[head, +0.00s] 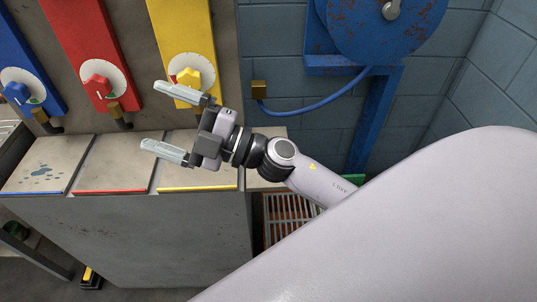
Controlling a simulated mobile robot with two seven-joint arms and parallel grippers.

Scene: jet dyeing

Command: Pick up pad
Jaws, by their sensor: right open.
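My right gripper (151,116) is open and empty, its two fingers spread and pointing left. It appears in front of the yellow panel (184,35) and above the grey counter (130,190). I cannot make out a thing that is clearly the pad. A small green piece (353,178) shows partly behind my right forearm, and a small yellow and black thing (89,277) lies low at the left near the floor. I cannot tell what either is. My left gripper is out of view.
Blue (22,50), red (80,40) and yellow dial panels stand behind the counter, with taps below. Wet spots (40,172) mark the counter's left section. A blue hose reel (375,25) hangs at the right, its hose ending in a brass nozzle (259,91). A floor grating (285,215) lies below.

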